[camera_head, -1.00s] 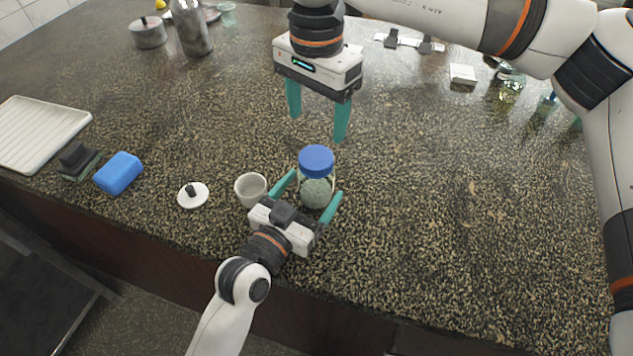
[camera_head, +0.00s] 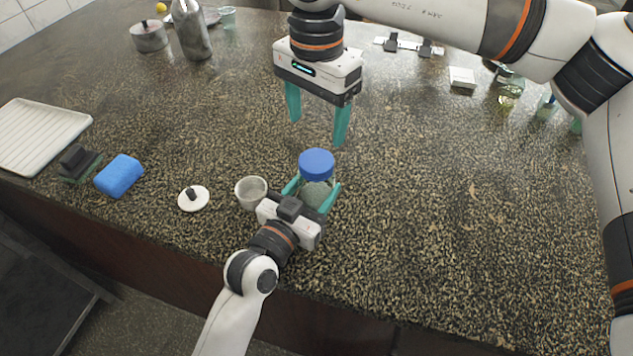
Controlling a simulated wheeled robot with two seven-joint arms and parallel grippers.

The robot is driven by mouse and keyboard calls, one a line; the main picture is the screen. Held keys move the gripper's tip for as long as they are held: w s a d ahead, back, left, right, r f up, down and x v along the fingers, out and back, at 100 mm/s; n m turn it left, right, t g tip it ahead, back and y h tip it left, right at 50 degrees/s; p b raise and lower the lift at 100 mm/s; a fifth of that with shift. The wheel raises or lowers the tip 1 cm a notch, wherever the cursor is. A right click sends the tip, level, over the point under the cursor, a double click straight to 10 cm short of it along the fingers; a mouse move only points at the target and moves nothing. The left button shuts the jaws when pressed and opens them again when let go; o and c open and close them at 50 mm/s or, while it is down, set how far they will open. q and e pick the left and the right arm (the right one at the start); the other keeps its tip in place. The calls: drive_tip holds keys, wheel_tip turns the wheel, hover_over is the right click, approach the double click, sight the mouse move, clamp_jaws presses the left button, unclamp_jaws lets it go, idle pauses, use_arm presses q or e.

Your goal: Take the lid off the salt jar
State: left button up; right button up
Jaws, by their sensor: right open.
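The salt jar (camera_head: 317,192) stands upright on the stone counter. It is clear glass with pale contents, and its blue lid (camera_head: 316,163) is on top. My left gripper (camera_head: 315,188) reaches in from the front edge, low over the counter. Its teal fingers lie close along both sides of the jar's body, below the lid, and appear shut on it; the contact itself is partly hidden. My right gripper (camera_head: 318,127) points down above and behind the jar. Its two teal fingers are apart with nothing between them, clear of the lid.
A grey cup (camera_head: 251,192) stands just left of the jar, close to my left gripper. Further left are a small white lid (camera_head: 193,199), a blue sponge (camera_head: 119,176), a dark brush (camera_head: 79,163) and a white tray (camera_head: 40,136). The counter right of the jar is clear.

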sight(316, 160)
use_arm(q)
clamp_jaws()
use_arm(e)
drive_tip(key=m, duration=0.4)
drive_tip(key=shift+m, duration=0.3)
drive_tip(key=m, duration=0.4)
drive_tip(key=shift+m, duration=0.3)
drive_tip(key=m, duration=1.3)
drive_tip(key=shift+m, duration=0.3)
drive_tip(key=m, duration=0.8)
drive_tip(key=shift+m, duration=0.3)
drive_tip(key=m, duration=0.3)
drive_tip(key=shift+m, duration=0.7)
drive_tip(key=shift+f, duration=0.3)
wheel_tip(316, 160, down, 7)
drive_tip(key=shift+f, duration=0.2)
